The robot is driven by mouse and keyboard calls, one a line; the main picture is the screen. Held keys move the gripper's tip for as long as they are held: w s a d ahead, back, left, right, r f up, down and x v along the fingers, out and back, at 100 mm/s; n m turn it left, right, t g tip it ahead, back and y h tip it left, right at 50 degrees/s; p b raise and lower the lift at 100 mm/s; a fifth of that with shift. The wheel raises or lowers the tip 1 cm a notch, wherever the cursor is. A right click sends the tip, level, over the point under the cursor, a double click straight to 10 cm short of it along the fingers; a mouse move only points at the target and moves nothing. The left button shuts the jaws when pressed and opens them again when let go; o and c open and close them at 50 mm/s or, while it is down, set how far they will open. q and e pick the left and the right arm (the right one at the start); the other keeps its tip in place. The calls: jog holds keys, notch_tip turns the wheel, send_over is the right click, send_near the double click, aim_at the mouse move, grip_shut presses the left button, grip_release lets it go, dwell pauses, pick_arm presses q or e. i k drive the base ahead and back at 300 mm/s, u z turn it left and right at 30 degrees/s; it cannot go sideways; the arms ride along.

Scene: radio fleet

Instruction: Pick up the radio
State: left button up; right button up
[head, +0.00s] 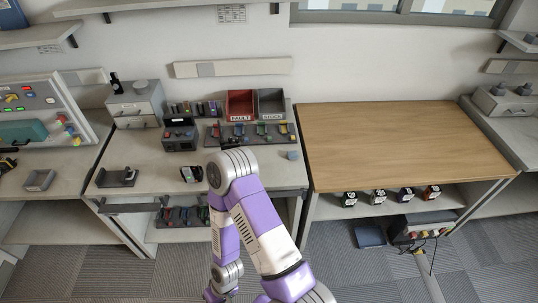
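I cannot tell for certain which item is the radio. A small dark device (190,174) that could be a radio lies on the front of the middle grey bench, just left of my arm. Several dark handset-like items stand in a rack (178,216) on the shelf below, partly hidden by my purple and white arm. More small upright items stand at the back of the bench (185,108). The arm rises from the bottom edge, bends over the bench front, and runs down out of the picture. Neither gripper shows.
A dark box with a screen (180,135), a red bin (240,103), a grey bin (271,103) and a tray of coloured items (250,141) stand on the bench. The wooden tabletop (400,140) at right is clear. A box with cables (418,229) sits below it.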

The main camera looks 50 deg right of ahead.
aim_at(224, 145)
jog(key=z, duration=1.05)
jog(key=i, duration=0.3)
